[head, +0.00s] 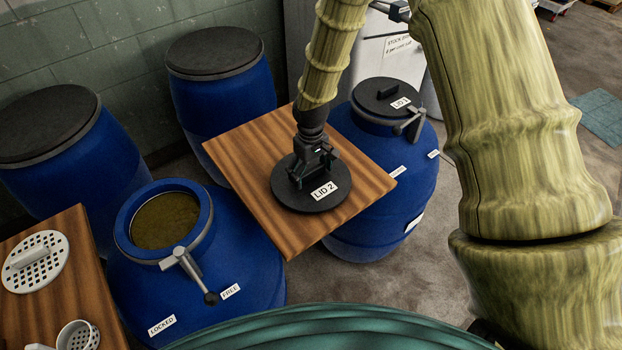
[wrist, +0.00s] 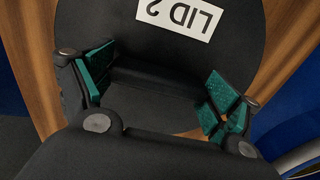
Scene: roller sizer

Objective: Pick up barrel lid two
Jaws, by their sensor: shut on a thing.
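Barrel lid two (head: 300,202) is a round black disc with a white "LID 2" label, over a square wooden board in the middle of the head view. I cannot tell whether it touches the board. My gripper (head: 311,172) points down at the middle of the lid. In the wrist view the lid (wrist: 225,65) fills the upper middle, and its black bar handle (wrist: 150,85) lies between the green finger pads of my gripper (wrist: 152,97). My gripper is shut on this handle, whose ends are partly hidden by the fingers.
The wooden board (head: 250,165) lies between an open blue barrel (head: 240,265) with brown contents and a barrel with lid one (head: 388,98). Two closed barrels stand by the wall. A second wooden board (head: 65,285) at left holds a white strainer (head: 35,262).

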